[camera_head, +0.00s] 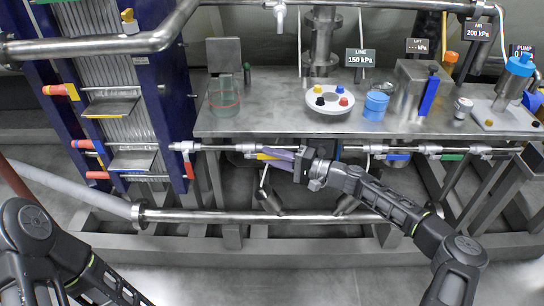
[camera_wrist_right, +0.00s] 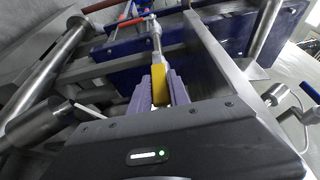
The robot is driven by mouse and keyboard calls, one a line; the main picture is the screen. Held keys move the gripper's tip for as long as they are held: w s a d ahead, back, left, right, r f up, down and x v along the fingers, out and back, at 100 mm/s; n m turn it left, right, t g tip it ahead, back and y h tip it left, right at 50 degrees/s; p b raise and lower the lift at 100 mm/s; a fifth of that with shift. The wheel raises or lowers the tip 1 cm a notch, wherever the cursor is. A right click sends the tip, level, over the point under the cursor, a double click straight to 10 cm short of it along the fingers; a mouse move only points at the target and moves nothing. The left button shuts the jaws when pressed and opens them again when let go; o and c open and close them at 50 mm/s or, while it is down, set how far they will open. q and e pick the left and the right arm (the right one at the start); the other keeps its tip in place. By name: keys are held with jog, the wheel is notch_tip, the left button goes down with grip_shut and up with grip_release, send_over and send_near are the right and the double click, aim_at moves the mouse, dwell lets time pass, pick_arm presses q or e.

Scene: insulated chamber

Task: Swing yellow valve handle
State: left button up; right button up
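The yellow valve handle (camera_head: 268,156) is on the horizontal pipe under the front edge of the workbench, left of centre in the head view. My right gripper (camera_head: 281,158) reaches it from the right, with purple fingers along it. In the right wrist view the yellow handle (camera_wrist_right: 159,86) lies between the two purple fingers (camera_wrist_right: 160,92), one on each side. They appear closed against it with no clear gap. The handle's far end meets a metal pipe fitting. My left arm shows at the lower left of the head view, but its gripper is out of frame.
The metal workbench (camera_head: 290,121) overhangs the pipe. A blue handle (camera_head: 398,156) and a green handle (camera_head: 452,157) are farther right on the line. A blue rack (camera_head: 168,90) with red-ended levers stands left. A thick pipe (camera_head: 240,216) runs low in front.

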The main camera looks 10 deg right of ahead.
grip_shut()
dwell(1.0)
